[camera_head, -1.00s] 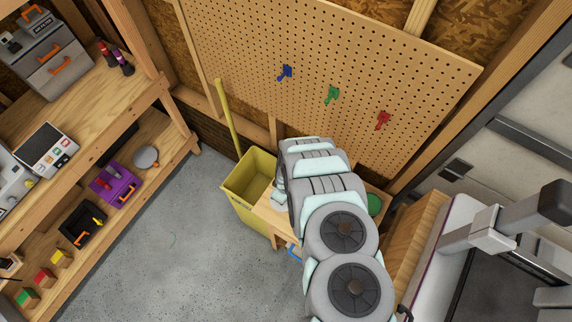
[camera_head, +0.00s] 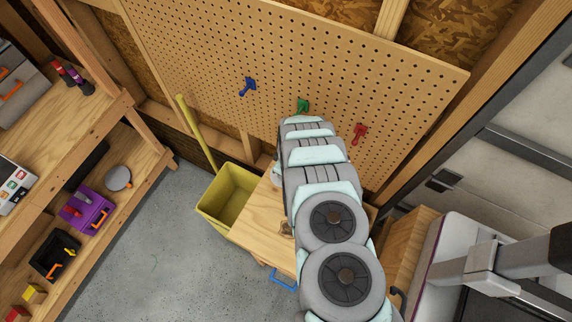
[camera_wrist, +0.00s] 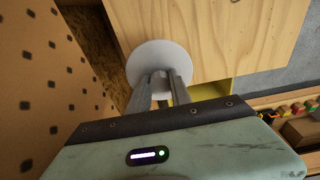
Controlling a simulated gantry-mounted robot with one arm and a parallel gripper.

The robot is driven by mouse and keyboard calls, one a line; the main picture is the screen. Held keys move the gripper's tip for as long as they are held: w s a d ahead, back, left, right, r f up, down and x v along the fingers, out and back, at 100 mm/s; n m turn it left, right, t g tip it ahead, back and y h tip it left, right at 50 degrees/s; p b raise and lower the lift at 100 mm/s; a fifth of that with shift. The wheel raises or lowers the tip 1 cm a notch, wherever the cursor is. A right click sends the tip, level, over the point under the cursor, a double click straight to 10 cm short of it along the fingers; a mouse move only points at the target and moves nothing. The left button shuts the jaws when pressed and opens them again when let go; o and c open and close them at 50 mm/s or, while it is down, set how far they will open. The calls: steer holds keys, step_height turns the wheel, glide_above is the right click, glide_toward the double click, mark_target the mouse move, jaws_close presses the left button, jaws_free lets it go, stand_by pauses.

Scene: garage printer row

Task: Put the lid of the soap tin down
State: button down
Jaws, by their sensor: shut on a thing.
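The lid of the soap tin (camera_wrist: 148,58) shows as a pale grey-white disc in the wrist view. My gripper (camera_wrist: 160,82) is shut on it at the disc's near side. The lid is over the edge of a wooden bench top (camera_wrist: 225,30); I cannot tell how high it is above the wood. The bench top also shows in the head view (camera_head: 255,212), where my arm covers much of it and hides my gripper and the lid. I cannot make out the body of the soap tin in either view.
A yellow bin (camera_head: 232,196) stands against the bench's left side. A pegboard (camera_head: 300,70) with blue, green and red hooks rises behind it. Shelves (camera_head: 125,105) with tools are at the left. Bare bench top shows left of my arm.

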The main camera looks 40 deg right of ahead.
steer(key=f, duration=0.1)
steer(key=a+f+b, duration=0.1)
steer(key=f, duration=0.1)
steer(key=shift+s+a, duration=0.2)
steer(key=shift+s, duration=0.2)
steer(key=shift+w+d, duration=0.1)
steer(key=shift+d, duration=0.05)
step_height(320, 180, down, 4)
steer(key=b, duration=0.4)
steer(key=shift+d+r, duration=0.2)
steer(key=shift+f, duration=0.15)
steer(key=c, duration=1.2)
jaws_free()
steer(key=shift+o, duration=0.2)
steer(key=shift+r, duration=0.2)
steer(key=r+p, duration=0.4)
steer(key=r, duration=0.1)
steer(key=r+p, duration=0.2)
steer(key=p, duration=0.1)
steer(key=shift+s+d+r, duration=0.1)
steer(key=shift+s+r, duration=0.2)
steer(key=shift+s, duration=0.05)
